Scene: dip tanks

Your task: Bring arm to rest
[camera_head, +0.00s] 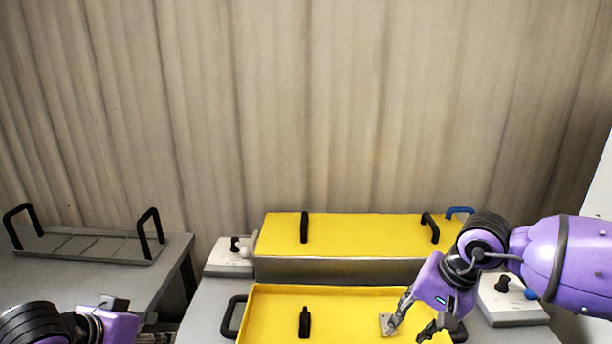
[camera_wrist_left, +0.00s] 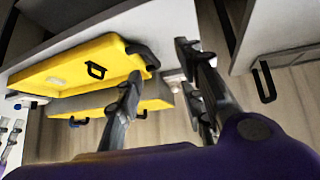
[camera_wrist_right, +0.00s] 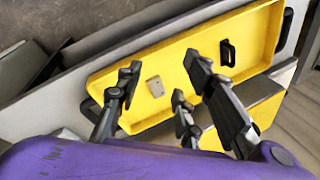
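My right gripper (camera_head: 407,334) reaches in from the right over the front yellow tray (camera_head: 265,300). Its fingers are spread in the right wrist view (camera_wrist_right: 160,80), with nothing between them. A small pale plate (camera_head: 385,322) lies on the tray floor near the fingertips; it also shows in the right wrist view (camera_wrist_right: 155,86), apart from the fingers. My left gripper (camera_head: 115,312) is low at the left edge of the head view, its fingers mostly hidden. In the left wrist view (camera_wrist_left: 160,65) its fingers are apart and empty.
Behind the tray is a yellow-topped tank (camera_head: 360,232) with black handles. White control boxes (camera_head: 228,258) (camera_head: 512,305) with knobs stand either side. A grey rack with black handles (camera_head: 90,246) sits on the left table (camera_head: 60,280). A curtain closes the back.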

